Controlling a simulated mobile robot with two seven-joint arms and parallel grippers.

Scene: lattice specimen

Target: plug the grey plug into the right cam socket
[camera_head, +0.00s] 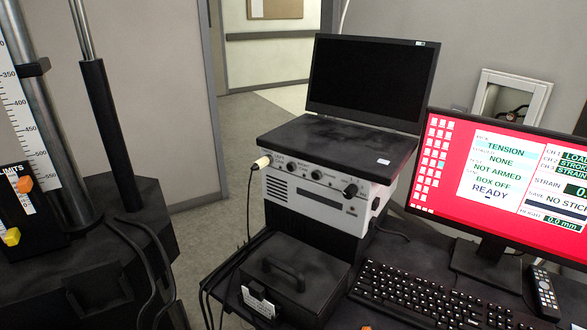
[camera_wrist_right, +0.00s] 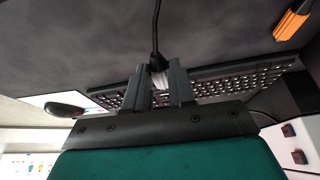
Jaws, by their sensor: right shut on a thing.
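In the right wrist view my right gripper (camera_wrist_right: 159,82) is shut on the grey plug (camera_wrist_right: 158,69), a small pale grey body between its two dark fingers. A black cable runs up from the plug. Most of the plug is hidden by the fingers. Neither my right gripper nor my left gripper shows in the head view. I cannot pick out the right cam socket with certainty in either view. A white panel (camera_wrist_right: 283,143) with two dark red square parts is at the right edge of the wrist view.
In the head view a white instrument box (camera_head: 327,190) carries a black monitor (camera_head: 372,80); a cream plug (camera_head: 260,162) with a black cable sits at its left front. A black case (camera_head: 295,285), keyboard (camera_head: 428,298), remote (camera_head: 544,293) and red-screen monitor (camera_head: 505,175) crowd the desk.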

